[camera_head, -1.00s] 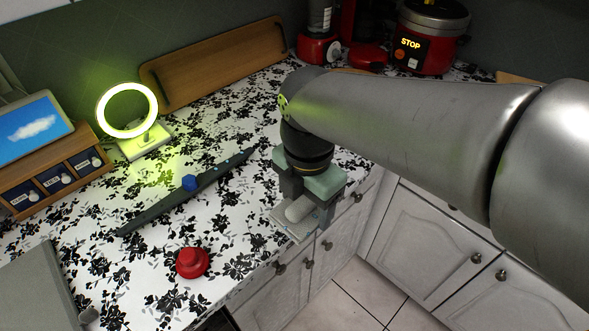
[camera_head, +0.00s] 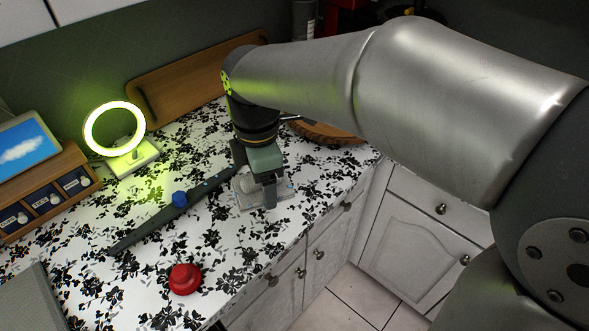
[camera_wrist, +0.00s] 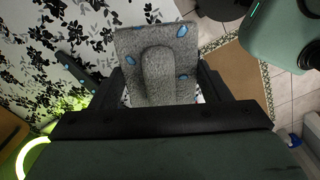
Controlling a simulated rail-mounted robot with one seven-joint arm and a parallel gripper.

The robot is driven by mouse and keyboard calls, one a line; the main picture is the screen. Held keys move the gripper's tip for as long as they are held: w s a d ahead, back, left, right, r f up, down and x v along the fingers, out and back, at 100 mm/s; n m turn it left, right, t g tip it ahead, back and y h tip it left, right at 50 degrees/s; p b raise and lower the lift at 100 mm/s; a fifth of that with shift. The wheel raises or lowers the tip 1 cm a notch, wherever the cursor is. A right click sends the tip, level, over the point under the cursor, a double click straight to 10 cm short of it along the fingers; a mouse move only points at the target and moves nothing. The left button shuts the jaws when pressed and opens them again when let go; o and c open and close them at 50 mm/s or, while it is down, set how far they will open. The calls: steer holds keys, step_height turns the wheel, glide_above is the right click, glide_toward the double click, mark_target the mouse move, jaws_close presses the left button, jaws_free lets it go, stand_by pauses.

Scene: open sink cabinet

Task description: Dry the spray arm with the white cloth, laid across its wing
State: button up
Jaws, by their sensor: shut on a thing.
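The spray arm (camera_head: 150,222) is a long dark grey bar with a blue hub (camera_head: 180,199), lying diagonally on the patterned counter. Part of it shows at the left of the wrist view (camera_wrist: 76,70). My gripper (camera_head: 256,185) is shut on the white cloth (camera_head: 283,191), at the right end of the spray arm. In the wrist view the cloth (camera_wrist: 129,42) looks grey with blue marks, a raised fold pinched between the fingers. The cloth appears just right of the wing's end; whether it touches the wing I cannot tell.
A red button (camera_head: 185,279) sits toward the counter's front. A lit ring lamp (camera_head: 90,128), a wooden drawer unit (camera_head: 45,190) with a tablet and a leaning wooden board (camera_head: 180,82) stand behind. The counter's front edge drops to white cabinets (camera_head: 400,240).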

steer(key=w+a+m+p, duration=0.2)
steer(key=w+a+m, duration=0.5)
steer(key=a, duration=0.3)
steer(key=shift+w+a+f+m+b, duration=0.45)
steer(key=shift+w+a+f+m, duration=0.2)
steer(key=shift+a+f+m, duration=0.45)
steer(key=shift+w+a+f+m+b, duration=0.4)
steer(key=shift+w+a+f+m, duration=0.3)
steer(key=shift+a+f, duration=0.7)
steer(key=shift+w+a+f+m+b, duration=0.55)
steer(key=shift+a+f+m, duration=0.5)
steer(key=shift+f, duration=0.35)
